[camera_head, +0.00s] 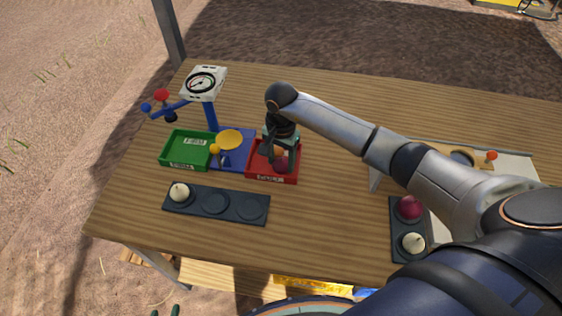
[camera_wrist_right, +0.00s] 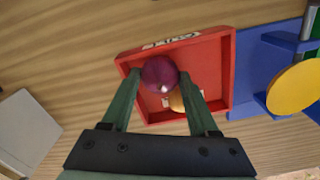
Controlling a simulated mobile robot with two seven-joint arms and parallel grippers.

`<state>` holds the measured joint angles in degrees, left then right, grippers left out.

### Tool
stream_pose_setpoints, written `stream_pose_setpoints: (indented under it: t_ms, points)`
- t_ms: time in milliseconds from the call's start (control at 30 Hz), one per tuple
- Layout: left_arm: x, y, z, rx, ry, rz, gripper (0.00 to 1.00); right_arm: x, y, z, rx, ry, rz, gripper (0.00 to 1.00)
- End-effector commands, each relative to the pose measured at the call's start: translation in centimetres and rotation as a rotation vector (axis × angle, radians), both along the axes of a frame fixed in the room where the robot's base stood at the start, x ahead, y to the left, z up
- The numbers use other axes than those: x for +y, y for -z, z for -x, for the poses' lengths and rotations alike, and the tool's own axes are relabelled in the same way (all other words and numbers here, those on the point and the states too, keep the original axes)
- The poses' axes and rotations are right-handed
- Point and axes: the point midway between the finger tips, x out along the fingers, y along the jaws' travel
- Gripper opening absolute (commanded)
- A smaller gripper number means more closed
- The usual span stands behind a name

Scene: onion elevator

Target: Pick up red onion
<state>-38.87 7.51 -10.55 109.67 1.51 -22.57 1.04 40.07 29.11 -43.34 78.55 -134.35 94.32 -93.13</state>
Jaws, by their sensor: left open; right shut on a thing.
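My right gripper (camera_head: 279,150) reaches down into the red crate (camera_head: 284,177) from above. It is shut on a red onion (camera_wrist_right: 159,73), which also shows between its fingers in the head view (camera_head: 281,164). In the right wrist view the green fingers (camera_wrist_right: 158,82) stand either side of the onion, over the crate. Another red onion (camera_head: 409,208) sits in a dark holder (camera_head: 398,226) at the right. The green fingertips of my left gripper (camera_head: 165,311) show at the bottom edge, apart and empty, off the table.
A yellowish onion (camera_wrist_right: 178,102) lies in the red crate behind the held one. A blue scale stand with a dial (camera_head: 203,83) and a green crate (camera_head: 185,150) are to the left. White onions sit in the front holder (camera_head: 216,204) and right holder.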

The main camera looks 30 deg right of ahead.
Motion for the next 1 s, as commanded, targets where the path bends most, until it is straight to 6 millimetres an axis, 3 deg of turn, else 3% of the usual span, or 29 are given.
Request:
stream_pose_setpoints:
  t_ms: [200, 467, 700, 1000]
  points:
    - [0.0, 0.2, 0.0, 0.0, 0.0, 0.0, 0.5, 0.2, -3.0, 0.0, -0.006, -0.004, 0.001, 0.04]
    - [0.0, 1.1, 0.0, -0.001, 0.001, -0.001, 0.5, 4.8, -8.5, 1.6, -0.009, -0.008, 0.0, 0.04]
    - [0.0, 2.2, 0.0, -0.001, 0.001, -0.001, 0.5, 10.0, -10.8, 3.7, -0.004, -0.006, 0.0, 0.04]
    - [0.0, 2.7, 0.0, 0.0, 0.001, -0.001, 0.5, 12.9, -12.3, 4.9, -0.001, -0.002, 0.001, 0.04]
